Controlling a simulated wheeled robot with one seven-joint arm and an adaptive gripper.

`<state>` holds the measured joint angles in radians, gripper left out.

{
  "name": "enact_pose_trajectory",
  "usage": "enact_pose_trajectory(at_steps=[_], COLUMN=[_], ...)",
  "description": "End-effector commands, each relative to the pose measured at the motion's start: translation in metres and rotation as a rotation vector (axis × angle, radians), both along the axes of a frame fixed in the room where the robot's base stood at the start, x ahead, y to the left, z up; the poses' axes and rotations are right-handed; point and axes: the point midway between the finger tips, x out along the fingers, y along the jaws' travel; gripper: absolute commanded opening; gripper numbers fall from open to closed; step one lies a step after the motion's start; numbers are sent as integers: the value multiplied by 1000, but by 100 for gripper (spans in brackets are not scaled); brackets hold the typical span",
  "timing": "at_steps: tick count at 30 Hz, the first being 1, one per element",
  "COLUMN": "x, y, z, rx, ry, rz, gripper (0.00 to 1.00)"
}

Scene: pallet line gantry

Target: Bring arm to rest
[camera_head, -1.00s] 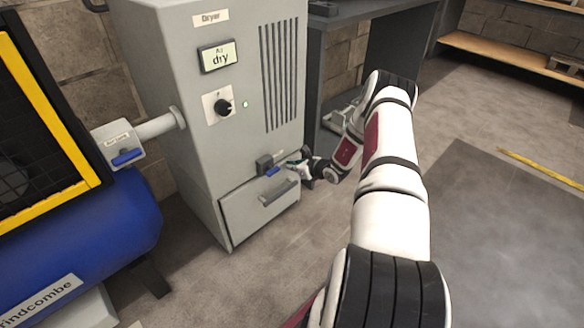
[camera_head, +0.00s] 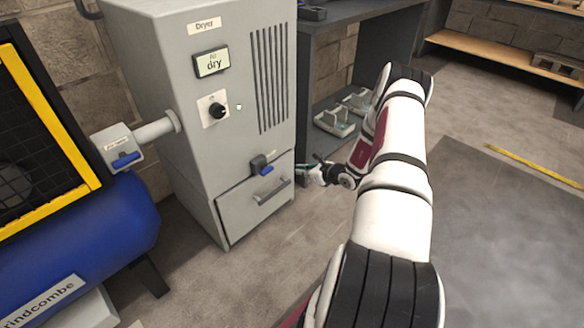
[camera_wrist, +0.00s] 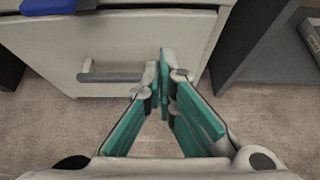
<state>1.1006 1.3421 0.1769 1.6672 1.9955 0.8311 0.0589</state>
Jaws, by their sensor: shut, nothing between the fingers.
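My gripper (camera_head: 305,172) is at the right front edge of the grey dryer cabinet (camera_head: 235,150), apart from it and empty. In the wrist view its teal-padded fingers (camera_wrist: 164,80) are closed together in front of the drawer (camera_wrist: 120,50). My white arm reaches forward from the lower right of the head view, bent at the elbow. The drawer (camera_head: 235,208) is shut, with a grey bar handle (camera_head: 272,193). A valve with a blue lever (camera_head: 266,170) sits just above the drawer.
A blue tank (camera_head: 80,235) with a yellow-framed guard (camera_head: 75,130) stands at the left. A dark shelf unit (camera_head: 345,50) with grey trays (camera_head: 335,122) stands right of the dryer. The floor (camera_head: 290,235) in front of the dryer is clear.

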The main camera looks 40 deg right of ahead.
Motion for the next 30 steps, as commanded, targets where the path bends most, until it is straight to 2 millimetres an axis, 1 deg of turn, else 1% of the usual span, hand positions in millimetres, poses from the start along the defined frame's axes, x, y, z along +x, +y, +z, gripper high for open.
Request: enact_pose_trajectory(at_steps=[1,3,6,9,17,20,23,26,27,29,30], x=[-9,-18,-28,-33,-35,-31,-17,4,13,24,29], y=[-1,-1,-1,-2,-2,0,11,36,50,73,90], z=[7,12,17,19,19,26,52,96,118,150,171], rx=[-1,-1,1,-1,-1,-11,-47,-114,-146,-194,-224], ry=[2,1,1,1,1,-4,-25,-58,-75,-98,-113], rz=[-2,-1,-1,-1,1,17,90,227,294,399,470], gripper=[0,0,0,0,0,0,0,0,0,0,0])
